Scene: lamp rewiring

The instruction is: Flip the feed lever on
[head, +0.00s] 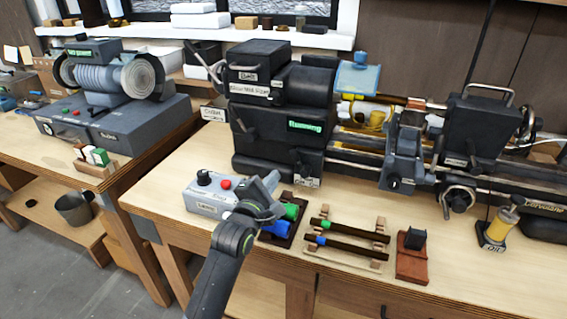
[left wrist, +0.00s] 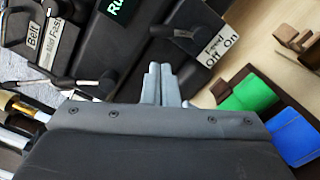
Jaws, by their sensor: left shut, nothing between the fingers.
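The feed lever (left wrist: 178,33) is a dark handle with a rounded knob on the black lathe, in the left wrist view. Its white plate (left wrist: 221,47) reads "Feed Off On". I cannot tell surely which setting the lever is at. In the head view the plate (head: 307,182) shows small at the lathe's lower front, and the lever is hard to make out. My left gripper (head: 271,184) is shut and empty in front of the lathe. In the left wrist view its grey fingertips (left wrist: 160,72) lie together, pointing toward the lever, apparently apart from it. My right gripper is out of view.
The lathe's green display (head: 304,126) reads "Running". A grey control box (head: 208,193) with a red button stands left of my gripper. Green (head: 291,210) and blue (head: 276,229) cylinders lie close by in a dark holder. A rack with two dark rods (head: 345,246) stands further right.

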